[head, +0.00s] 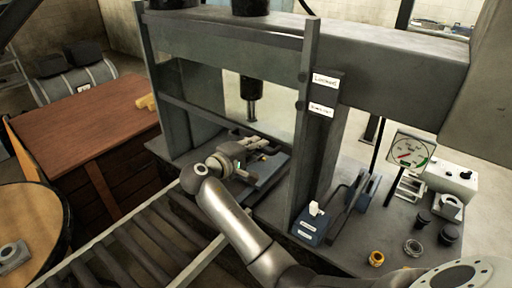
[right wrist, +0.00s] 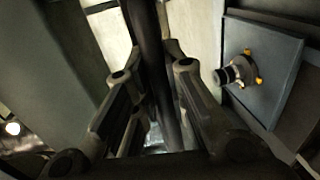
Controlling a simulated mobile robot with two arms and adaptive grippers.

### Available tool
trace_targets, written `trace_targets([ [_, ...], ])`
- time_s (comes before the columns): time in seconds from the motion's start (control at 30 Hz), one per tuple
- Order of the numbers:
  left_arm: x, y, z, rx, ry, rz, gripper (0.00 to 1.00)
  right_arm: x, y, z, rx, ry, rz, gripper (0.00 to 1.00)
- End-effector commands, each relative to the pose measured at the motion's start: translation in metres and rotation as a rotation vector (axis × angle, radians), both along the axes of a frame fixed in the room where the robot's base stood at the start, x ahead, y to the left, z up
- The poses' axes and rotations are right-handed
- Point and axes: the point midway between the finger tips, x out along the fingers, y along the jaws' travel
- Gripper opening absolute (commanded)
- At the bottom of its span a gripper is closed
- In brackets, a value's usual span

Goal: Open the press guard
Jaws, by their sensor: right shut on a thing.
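The press (head: 305,50) stands in the middle of the head view with a dark grey frame. A dark bar (head: 195,113) runs across the front of its opening and looks like part of the press guard. My right gripper (head: 262,146) is in front of the opening, at this bar. In the right wrist view both fingers (right wrist: 153,85) are closed around a dark bar (right wrist: 148,35), which runs up between them. The grip point is partly hidden by the fingers. My left gripper is not in view.
A plate with a round knob (right wrist: 240,68) and yellow bits is right of the fingers. A black ram (head: 251,88) hangs in the opening. A roller conveyor (head: 140,245) lies in front. A gauge (head: 410,152) and small parts stand at right, a brown bench (head: 85,120) at left.

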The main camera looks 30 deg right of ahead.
Motion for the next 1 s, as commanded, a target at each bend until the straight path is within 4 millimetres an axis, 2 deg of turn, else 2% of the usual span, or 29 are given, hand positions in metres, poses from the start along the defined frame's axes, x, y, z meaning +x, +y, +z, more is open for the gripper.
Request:
trace_targets([
  [0.03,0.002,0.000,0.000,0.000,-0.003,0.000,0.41,0.001,0.000,0.002,-0.001,-0.005,0.003,0.00],
  [0.07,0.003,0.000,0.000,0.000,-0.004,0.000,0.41,0.001,0.000,0.002,-0.001,-0.005,0.003,0.17],
  [0.2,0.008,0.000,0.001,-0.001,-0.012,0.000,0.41,0.001,0.000,0.001,-0.001,-0.003,0.003,0.35],
  [0.57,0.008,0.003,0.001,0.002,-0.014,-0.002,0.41,-0.001,0.004,0.000,0.000,-0.001,0.003,0.35],
  [1.0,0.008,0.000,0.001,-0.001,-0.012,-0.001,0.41,-0.024,0.062,0.014,0.001,-0.002,0.004,0.35],
])
